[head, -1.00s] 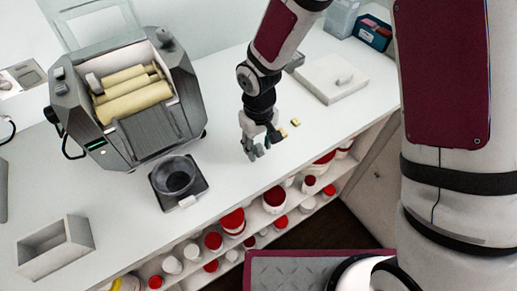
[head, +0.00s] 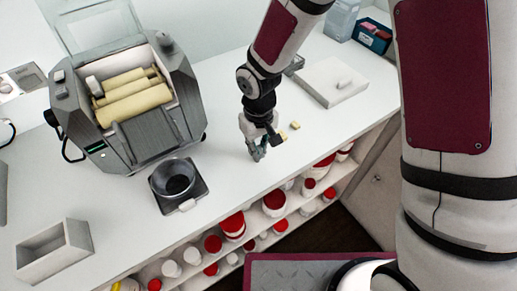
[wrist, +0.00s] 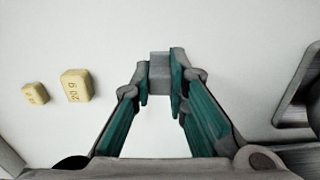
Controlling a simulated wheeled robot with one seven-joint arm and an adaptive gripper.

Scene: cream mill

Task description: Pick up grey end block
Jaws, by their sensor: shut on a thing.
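The grey end block (wrist: 160,70) is a small plain grey piece between my fingertips in the wrist view. My gripper (wrist: 160,88) is shut on it, one teal-padded finger on each side. In the head view my gripper (head: 257,153) points down at the white counter, near its front edge. The block is too small and covered to make out there. I cannot tell whether it still touches the counter.
A yellow block marked 20 g (wrist: 76,86) and a smaller yellow block (wrist: 35,93) lie left of my gripper in the wrist view. A black dish on a dark base (head: 174,181), a roller machine (head: 130,100), an open grey box (head: 54,252) and a white slab (head: 333,84) stand on the counter (head: 225,150).

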